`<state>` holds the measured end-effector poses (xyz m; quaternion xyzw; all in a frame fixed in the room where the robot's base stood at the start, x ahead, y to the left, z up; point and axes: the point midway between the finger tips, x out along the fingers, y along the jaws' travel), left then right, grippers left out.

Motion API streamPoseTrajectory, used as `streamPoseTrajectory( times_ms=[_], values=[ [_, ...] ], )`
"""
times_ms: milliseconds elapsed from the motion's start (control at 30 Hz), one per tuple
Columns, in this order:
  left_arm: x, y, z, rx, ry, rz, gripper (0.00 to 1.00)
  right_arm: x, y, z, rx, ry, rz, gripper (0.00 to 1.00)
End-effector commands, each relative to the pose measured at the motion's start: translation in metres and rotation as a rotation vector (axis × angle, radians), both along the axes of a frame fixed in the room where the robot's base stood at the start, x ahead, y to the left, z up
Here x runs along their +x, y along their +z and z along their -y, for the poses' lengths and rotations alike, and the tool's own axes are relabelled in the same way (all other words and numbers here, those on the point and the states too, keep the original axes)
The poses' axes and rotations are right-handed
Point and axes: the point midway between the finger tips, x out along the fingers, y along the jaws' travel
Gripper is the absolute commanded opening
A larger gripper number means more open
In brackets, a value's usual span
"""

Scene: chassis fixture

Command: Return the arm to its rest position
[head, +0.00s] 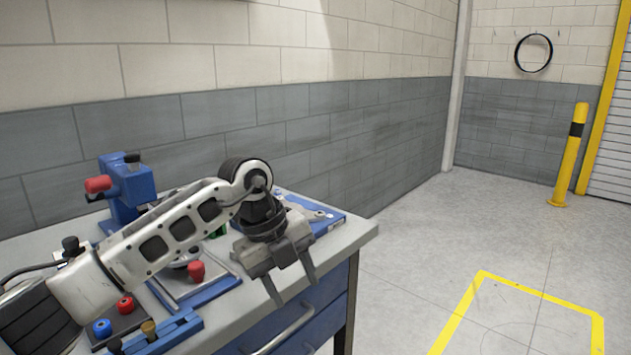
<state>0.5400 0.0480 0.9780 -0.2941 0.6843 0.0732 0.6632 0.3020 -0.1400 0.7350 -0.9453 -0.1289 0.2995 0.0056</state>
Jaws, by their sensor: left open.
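My left arm comes in from the left and reaches over a grey-topped workbench (351,234). My left gripper (291,288) hangs at the bench's front edge, fingers pointing down. Its two fingers are apart and nothing shows between them. A blue fixture (131,190) with a red knob (98,184) stands at the back left of the bench. A blue-edged plate with another red knob (196,271) lies below my arm, partly hidden by it. My right gripper is not in view.
A control box with a blue button (102,327) and a red button (125,305) sits at the front left. A flat blue item (326,222) lies behind my gripper. Open floor with yellow marking (535,291) and a yellow post (570,160) are to the right.

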Motion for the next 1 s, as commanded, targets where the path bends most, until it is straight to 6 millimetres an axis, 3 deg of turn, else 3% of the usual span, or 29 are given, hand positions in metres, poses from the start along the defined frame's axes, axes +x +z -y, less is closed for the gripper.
streamPoseTrajectory(
  times_ms=[33,100,200,300,367,467,533,667,800,900,1000],
  values=[
    [-0.021,-0.020,0.030,-0.147,-0.081,-0.044,0.50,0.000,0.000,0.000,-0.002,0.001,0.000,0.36],
    [-0.052,-0.032,0.073,-0.398,-0.175,-0.090,0.50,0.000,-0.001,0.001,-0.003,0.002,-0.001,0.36],
    [-0.093,-0.026,0.120,-0.800,-0.218,-0.130,0.50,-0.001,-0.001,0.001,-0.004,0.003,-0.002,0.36],
    [-0.113,-0.006,0.138,-1.174,-0.127,-0.135,0.50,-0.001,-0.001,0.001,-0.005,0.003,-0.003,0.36],
    [-0.116,0.006,0.135,-1.372,-0.015,-0.126,0.50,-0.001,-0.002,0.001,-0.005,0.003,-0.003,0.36],
    [-0.108,0.011,0.112,-1.630,0.262,-0.095,0.50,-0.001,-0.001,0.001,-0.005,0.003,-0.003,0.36],
    [-0.099,0.001,0.085,-1.745,0.509,-0.070,0.50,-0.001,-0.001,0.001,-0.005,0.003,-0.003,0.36],
    [-0.094,-0.053,0.023,-1.785,1.028,-0.042,0.50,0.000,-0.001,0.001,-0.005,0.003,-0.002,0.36],
    [-0.123,-0.134,-0.038,-1.611,1.535,-0.072,0.50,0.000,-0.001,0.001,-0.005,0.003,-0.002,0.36],
    [-0.160,-0.182,-0.065,-1.433,1.780,-0.126,0.50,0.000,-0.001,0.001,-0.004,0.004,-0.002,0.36],
    [-0.196,-0.215,-0.081,-1.275,1.934,-0.192,0.50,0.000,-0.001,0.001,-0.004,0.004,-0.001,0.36]
  ],
)
